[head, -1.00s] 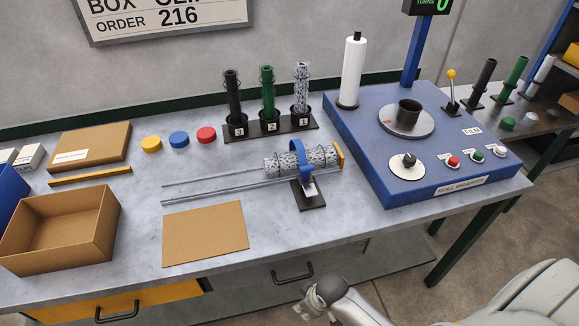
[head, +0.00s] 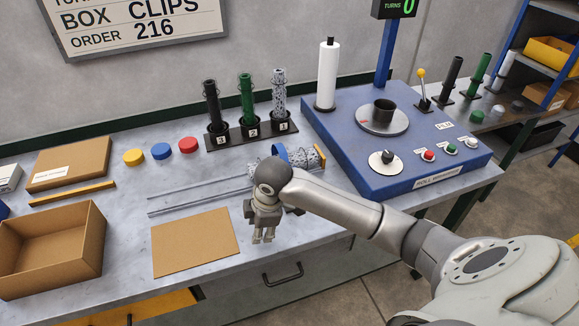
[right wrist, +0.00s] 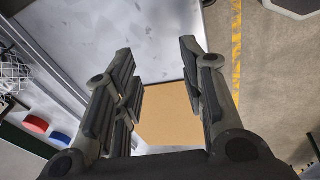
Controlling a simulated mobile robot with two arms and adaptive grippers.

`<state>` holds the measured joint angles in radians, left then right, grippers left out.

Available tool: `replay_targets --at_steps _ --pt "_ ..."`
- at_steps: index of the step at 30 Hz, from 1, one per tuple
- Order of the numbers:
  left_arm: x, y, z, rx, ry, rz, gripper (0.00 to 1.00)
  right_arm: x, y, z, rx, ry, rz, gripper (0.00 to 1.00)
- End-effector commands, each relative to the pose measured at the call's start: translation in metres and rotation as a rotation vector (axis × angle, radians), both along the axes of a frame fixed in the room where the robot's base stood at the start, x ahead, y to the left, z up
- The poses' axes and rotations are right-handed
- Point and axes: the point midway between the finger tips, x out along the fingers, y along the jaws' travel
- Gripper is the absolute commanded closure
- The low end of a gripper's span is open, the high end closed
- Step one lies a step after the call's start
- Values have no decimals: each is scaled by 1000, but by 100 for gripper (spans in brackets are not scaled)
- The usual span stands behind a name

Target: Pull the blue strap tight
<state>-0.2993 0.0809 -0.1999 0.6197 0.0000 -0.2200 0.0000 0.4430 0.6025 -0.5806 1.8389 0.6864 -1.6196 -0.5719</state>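The blue strap (head: 281,151) shows as a short arc over the white mesh roll (head: 304,160) on the two-rail rack (head: 205,190). My right arm hides the strap's lower part and its loose end. My right gripper (head: 264,238) hangs just in front of the rack, pointing down, near the right edge of the cardboard sheet (head: 195,243). In the right wrist view its fingers (right wrist: 157,52) are spread with nothing between them; the cardboard sheet (right wrist: 168,112) lies beyond them. I cannot see any strap end between the fingers. My left gripper is not in view.
The blue roll wrapper (head: 345,150) stands right of the rack. Several upright rolls stand in a holder (head: 252,135) behind it. An open cardboard box (head: 50,250) is at the left. Yellow, blue and red caps (head: 161,151) lie behind the rails.

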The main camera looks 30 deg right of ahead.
Motion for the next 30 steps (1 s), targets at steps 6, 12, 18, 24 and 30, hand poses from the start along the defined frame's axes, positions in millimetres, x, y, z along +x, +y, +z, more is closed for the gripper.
replay_targets --at_steps 6,12,18,24,30 --pt "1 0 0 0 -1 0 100 56 -74 62 -111 15 84 62" --pt "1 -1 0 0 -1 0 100 81 -131 118 -147 29 104 62" --pt "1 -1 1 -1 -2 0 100 87 -156 143 -149 33 104 62" --pt "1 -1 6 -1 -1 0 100 90 -158 128 -148 39 106 62" --pt "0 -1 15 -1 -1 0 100 97 -159 91 -147 37 105 62"
